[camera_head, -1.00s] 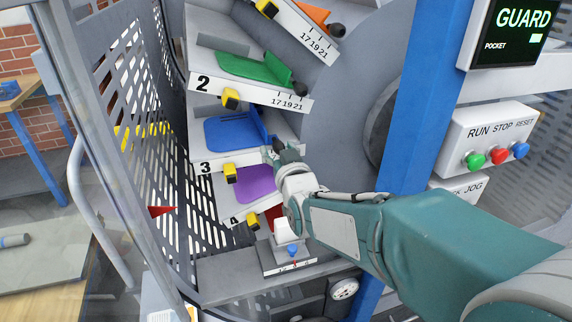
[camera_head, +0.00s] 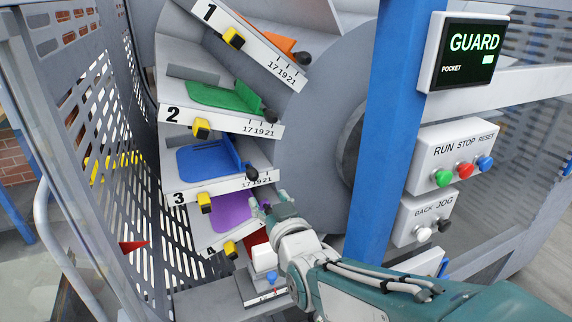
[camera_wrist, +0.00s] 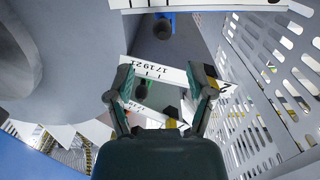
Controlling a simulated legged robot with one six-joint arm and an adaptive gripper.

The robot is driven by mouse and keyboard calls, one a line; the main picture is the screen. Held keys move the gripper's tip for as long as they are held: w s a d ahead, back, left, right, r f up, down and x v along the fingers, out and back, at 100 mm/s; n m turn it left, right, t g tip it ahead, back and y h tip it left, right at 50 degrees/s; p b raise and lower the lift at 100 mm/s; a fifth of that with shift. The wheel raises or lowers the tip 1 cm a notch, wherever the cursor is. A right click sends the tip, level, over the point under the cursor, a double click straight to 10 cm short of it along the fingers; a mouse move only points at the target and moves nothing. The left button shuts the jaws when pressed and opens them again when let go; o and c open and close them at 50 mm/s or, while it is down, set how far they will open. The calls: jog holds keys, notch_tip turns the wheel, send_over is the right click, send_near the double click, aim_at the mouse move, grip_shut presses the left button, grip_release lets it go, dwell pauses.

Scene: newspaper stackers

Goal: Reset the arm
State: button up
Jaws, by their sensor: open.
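My gripper (camera_head: 268,208) is in front of the pocket stack, near the purple plate (camera_head: 232,211) below the pocket labelled 3. In the wrist view my gripper (camera_wrist: 160,88) has its two fingers spread apart with nothing held between them. A white scale strip with numbers (camera_wrist: 158,72) shows beyond the fingers there. My teal arm reaches in from the lower right in the head view.
Pockets hold an orange plate (camera_head: 262,36), a green plate (camera_head: 222,97) and a blue plate (camera_head: 208,160). A perforated guard (camera_head: 95,110) stands at left. A blue post (camera_head: 385,130) and a button box (camera_head: 455,158) stand at right.

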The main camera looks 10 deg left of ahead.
jog(key=s+d+f+m+g+h, duration=0.1)
jog(key=d+m+g+h, duration=0.15)
jog(key=d, duration=0.65)
jog(key=s+d+f+m+g+h, duration=0.2)
jog(key=s+d+g+h, duration=0.1)
jog(key=s+d, duration=0.5)
jog(key=s+d+f+m+g+h, duration=0.1)
jog(key=s+d+f+g+h, duration=0.2)
jog(key=s+d, duration=0.6)
jog(key=shift+s+m+g, duration=0.35)
jog(key=shift+g, duration=0.1)
jog(key=shift+a+h, duration=0.1)
jog(key=shift+h, duration=0.15)
